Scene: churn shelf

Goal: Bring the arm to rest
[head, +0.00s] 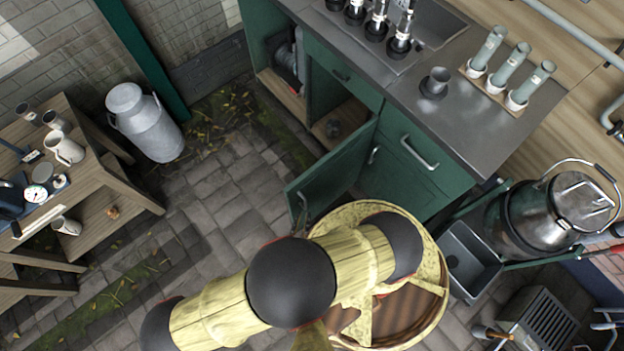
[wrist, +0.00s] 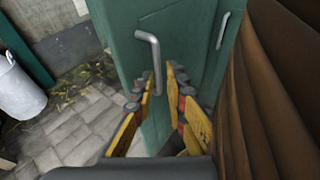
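My arm (head: 225,305) crosses the bottom of the head view; my gripper is hidden there behind it. In the wrist view my gripper (wrist: 163,82) is open, its yellow fingers apart in front of a green cabinet door (wrist: 188,45). The lower end of the door's grey bar handle (wrist: 153,55) shows between the fingertips; I cannot tell whether they touch it. In the head view this door (head: 335,172) stands swung open from the green cabinet under the counter, its handle (head: 302,204) near the free edge.
The counter (head: 455,110) holds a dark cup (head: 435,82) and a rack of tubes (head: 495,85). A metal milk churn (head: 145,122) and a wooden bench (head: 110,185) stand left. A steel can (head: 550,215) and a sink basin (head: 470,262) are at right.

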